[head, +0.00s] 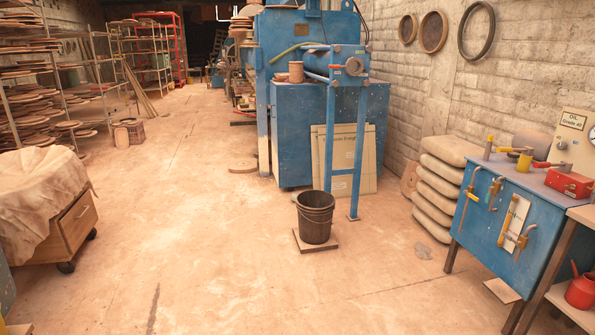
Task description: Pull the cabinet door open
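A large blue cabinet-like housing (290,125) stands at the centre back, under and beside the blue press frame (350,66). Flat boards (358,165) lean against its front and hide part of it. A second blue box-shaped unit (489,238) on legs stands at the right, with tools hanging on its front face. No open door shows on either one, and I cannot tell which bears the cabinet door. Neither of my grippers is in view.
A dark bucket (315,218) stands on a small board mid-floor. Stacked sacks (437,194) lie by the right wall. A cloth-covered wheeled wooden cart (72,224) is at left, with shelving (9,107) behind. A red can (580,292) is at lower right. The central floor is clear.

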